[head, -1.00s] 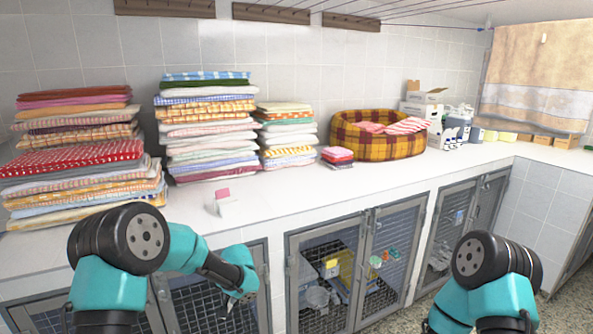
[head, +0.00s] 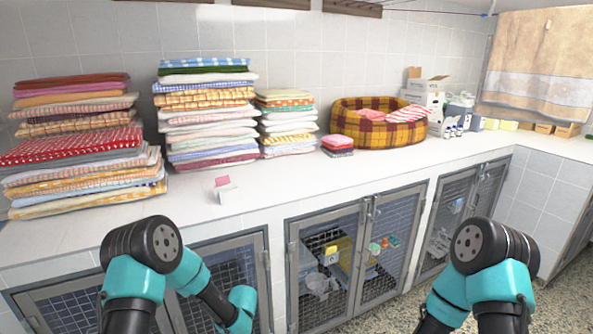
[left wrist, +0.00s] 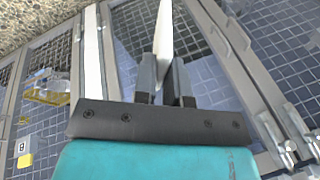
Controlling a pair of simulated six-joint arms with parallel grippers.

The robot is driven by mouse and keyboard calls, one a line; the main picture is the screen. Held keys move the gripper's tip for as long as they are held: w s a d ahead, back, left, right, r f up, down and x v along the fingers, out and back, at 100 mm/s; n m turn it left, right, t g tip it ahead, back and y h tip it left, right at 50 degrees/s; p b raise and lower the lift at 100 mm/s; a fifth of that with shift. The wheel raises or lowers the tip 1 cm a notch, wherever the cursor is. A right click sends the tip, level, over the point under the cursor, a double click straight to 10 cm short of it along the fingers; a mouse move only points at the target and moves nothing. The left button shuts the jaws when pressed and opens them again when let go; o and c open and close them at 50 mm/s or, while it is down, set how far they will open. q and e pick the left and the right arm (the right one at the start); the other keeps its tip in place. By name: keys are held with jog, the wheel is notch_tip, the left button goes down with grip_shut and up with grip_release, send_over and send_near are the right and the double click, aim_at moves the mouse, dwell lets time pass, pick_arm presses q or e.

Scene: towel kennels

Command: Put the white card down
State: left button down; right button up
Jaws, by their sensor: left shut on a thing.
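The white card (left wrist: 164,35) shows nearly edge-on in the left wrist view, as a thin upright white sliver. My left gripper (left wrist: 165,75) is shut on its lower end, and the card sticks out beyond the fingertips. Kennel doors lie behind it in that view. In the head view my left forearm hangs low in front of the counter, and its gripper and the card are not visible. My right gripper is outside both views; only my right arm shows.
The white counter (head: 290,190) has a bare front strip. On it stand a small pink-and-white item (head: 225,189), towel stacks (head: 210,115), small folded cloths (head: 337,145) and a plaid pet bed (head: 375,140). Mesh kennel doors (head: 328,265) are below.

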pick_arm(q)
jog(key=shift+s+f, duration=0.55)
jog(key=shift+f, duration=0.2)
jog(key=shift+d, duration=0.1)
dwell(0.5)
jog(key=s+d+r+m+t+h, duration=0.1)
jog(key=s+d+r+m, duration=0.1)
jog(key=d+r+m, duration=0.2)
jog(key=s+d+r+m, duration=0.1)
jog(key=d+r+m, duration=0.2)
jog(key=d+r, duration=0.8)
notch_tip(320, 180, up, 6)
jog(key=shift+s+d+r+m+t+h, duration=0.1)
jog(key=shift+s+d+m+t+h, duration=0.05)
jog(key=shift+s+m+t+h, duration=0.25)
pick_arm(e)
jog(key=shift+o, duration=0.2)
